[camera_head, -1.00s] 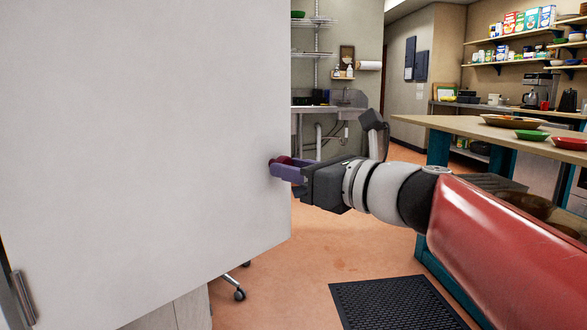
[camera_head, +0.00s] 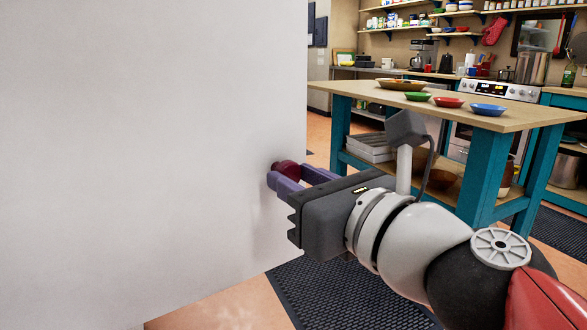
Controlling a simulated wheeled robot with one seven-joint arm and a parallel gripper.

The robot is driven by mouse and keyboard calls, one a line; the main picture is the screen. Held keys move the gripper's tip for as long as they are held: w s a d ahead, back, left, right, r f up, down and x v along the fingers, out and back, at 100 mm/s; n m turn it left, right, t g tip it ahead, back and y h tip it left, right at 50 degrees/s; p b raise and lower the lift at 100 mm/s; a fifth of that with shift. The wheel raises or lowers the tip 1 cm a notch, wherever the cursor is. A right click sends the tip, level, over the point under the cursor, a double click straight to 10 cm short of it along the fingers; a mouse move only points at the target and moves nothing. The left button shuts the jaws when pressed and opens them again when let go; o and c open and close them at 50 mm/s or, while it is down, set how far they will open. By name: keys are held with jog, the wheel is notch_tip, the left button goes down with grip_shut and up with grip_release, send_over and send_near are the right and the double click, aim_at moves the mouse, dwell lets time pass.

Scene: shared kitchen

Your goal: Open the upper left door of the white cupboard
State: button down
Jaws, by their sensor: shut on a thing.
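A large white cupboard door (camera_head: 140,150) fills the left half of the view, standing swung out from the cupboard. A dark red round knob (camera_head: 287,169) is on the door face near its right edge. My gripper (camera_head: 286,182) has its purple fingers shut around this knob, close against the door. The arm reaches in from the lower right. The cupboard's body and inside are hidden behind the door or out of view.
A black floor mat (camera_head: 320,290) lies below the gripper. A stove (camera_head: 500,95) and counter are at the back right.

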jog(key=shift+s, duration=0.1)
jog(key=c, duration=1)
grip_release()
jog(key=shift+c, duration=0.2)
jog(key=v, duration=0.7)
jog(key=shift+s+d+p, duration=0.3)
jog(key=shift+p, duration=0.15)
